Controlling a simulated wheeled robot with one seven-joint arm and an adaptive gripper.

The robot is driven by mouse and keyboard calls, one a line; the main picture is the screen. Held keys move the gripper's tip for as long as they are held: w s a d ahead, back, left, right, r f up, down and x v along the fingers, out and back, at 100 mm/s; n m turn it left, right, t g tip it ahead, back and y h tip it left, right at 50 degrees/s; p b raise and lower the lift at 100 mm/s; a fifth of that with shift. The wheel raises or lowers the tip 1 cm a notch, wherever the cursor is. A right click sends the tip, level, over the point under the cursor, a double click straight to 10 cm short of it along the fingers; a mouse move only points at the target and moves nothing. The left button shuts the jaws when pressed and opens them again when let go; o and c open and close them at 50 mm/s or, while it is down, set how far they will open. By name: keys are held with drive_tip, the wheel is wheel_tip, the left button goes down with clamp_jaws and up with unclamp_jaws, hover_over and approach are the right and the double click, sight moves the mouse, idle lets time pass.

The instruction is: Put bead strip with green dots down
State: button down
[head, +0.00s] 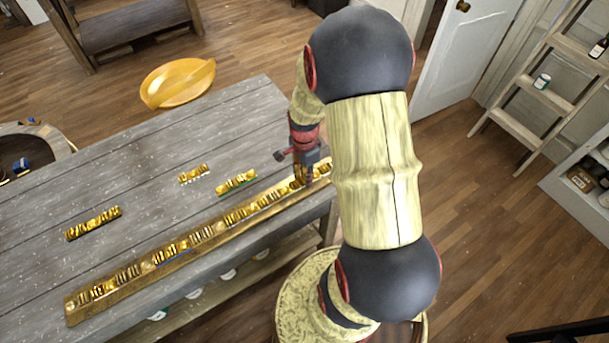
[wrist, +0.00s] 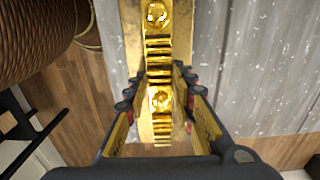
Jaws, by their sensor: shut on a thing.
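My gripper (head: 305,177) is at the right end of a long gilt rail (head: 78,311) on the grey table. In the wrist view its fingers (wrist: 160,90) are on either side of a gold bead strip (wrist: 161,99) with a round bead and ridges, and are shut on it. The strip is in line with the rail; whether it touches the rail's bed I cannot tell. No dots show on the held strip, so its colour mark is hidden. A gold strip with green along its lower edge (head: 236,183) lies apart on the table behind the rail.
Several gold strips sit along the rail. A strip with white dots (head: 193,174) and another gold strip (head: 93,223) lie loose on the grey table (head: 140,190). The table's back part is clear.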

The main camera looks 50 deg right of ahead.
sight(304, 178)
drive_tip(key=shift+f, duration=0.15)
drive_tip(key=c, duration=1.5)
unclamp_jaws()
drive_tip(key=w+a+r+n+t+p, duration=0.1)
drive_tip(key=a+r+n, duration=0.1)
drive_tip(key=r, duration=0.7)
drive_tip(key=a+r+n+p, duration=0.1)
drive_tip(key=a+r+n, duration=0.15)
drive_tip(key=r, duration=0.75)
drive_tip(key=s+a+r+n+t, duration=0.2)
drive_tip(key=s+a+r+n, duration=0.2)
drive_tip(key=a+r+n, duration=0.3)
drive_tip(key=s+a+r+n+t, duration=0.2)
drive_tip(key=s+a+r+n, duration=0.2)
drive_tip(key=a+r+n, duration=0.3)
drive_tip(key=a+n, duration=0.2)
drive_tip(key=a, duration=0.2)
drive_tip(key=shift+s+a+t, duration=0.15)
drive_tip(key=shift+s+t, duration=0.1)
drive_tip(key=shift+t, duration=0.05)
drive_tip(key=shift+r, duration=0.1)
